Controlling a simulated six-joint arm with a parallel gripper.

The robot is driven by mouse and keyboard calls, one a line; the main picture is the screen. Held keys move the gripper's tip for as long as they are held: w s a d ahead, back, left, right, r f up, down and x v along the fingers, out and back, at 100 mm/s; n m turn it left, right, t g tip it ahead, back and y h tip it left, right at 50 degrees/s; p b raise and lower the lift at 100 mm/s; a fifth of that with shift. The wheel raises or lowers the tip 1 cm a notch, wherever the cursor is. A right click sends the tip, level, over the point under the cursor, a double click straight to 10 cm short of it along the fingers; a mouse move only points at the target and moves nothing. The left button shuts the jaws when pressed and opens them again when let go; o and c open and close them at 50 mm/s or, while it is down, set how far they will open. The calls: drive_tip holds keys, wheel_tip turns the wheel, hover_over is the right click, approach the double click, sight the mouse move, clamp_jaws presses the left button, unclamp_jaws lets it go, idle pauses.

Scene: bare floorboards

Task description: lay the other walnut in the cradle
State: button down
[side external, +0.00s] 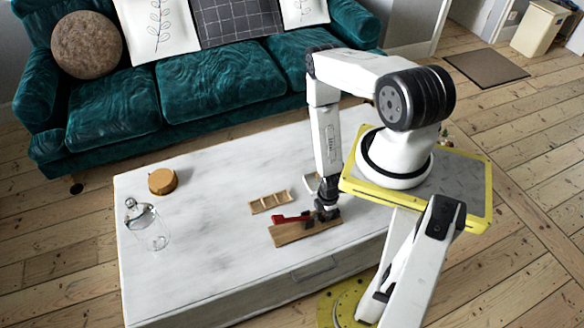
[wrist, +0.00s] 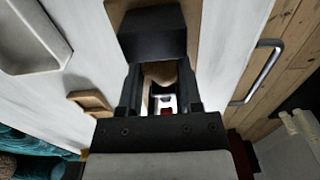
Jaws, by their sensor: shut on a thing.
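My gripper (side external: 327,213) points down low over the right end of a wooden board (side external: 290,238) on the white table. In the wrist view my gripper (wrist: 160,92) is shut on a brown rounded walnut (wrist: 160,73), partly hidden by the jaws. In the side view the walnut is hidden. A red-handled nutcracker (side external: 291,218) lies on the board, its right end beside my gripper. The cradle is not clearly visible; my gripper covers that end of the board. I cannot tell whether the walnut touches anything below.
A small compartmented wooden tray (side external: 270,201) lies behind the board. A white dish (side external: 312,183) is behind my gripper and shows in the wrist view (wrist: 32,38). The table's middle left is clear.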

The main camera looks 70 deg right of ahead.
drive_tip(key=shift+c, duration=0.9)
unclamp_jaws()
drive_tip(key=shift+r, duration=0.1)
drive_tip(key=shift+r, duration=3.4)
drive_tip(key=shift+w, duration=0.1)
drive_tip(key=w+r+m+t, duration=0.1)
drive_tip(key=w+r+m, duration=0.1)
drive_tip(key=w+r, duration=0.7)
drive_tip(key=w+r+m, duration=0.2)
drive_tip(key=w+r, duration=0.4)
drive_tip(key=r, duration=0.5)
drive_tip(key=a+r+m, duration=0.2)
drive_tip(key=a+r, duration=0.5)
drive_tip(key=r, duration=0.4)
drive_tip(key=a+r+m+t, duration=0.1)
drive_tip(key=a+r+m, duration=0.2)
drive_tip(key=a+r, duration=0.4)
wheel_tip(320, 180, up, 4)
drive_tip(key=shift+s+f+t, duration=0.1)
drive_tip(key=shift+s+t, duration=0.15)
drive_tip(key=shift+t, duration=0.05)
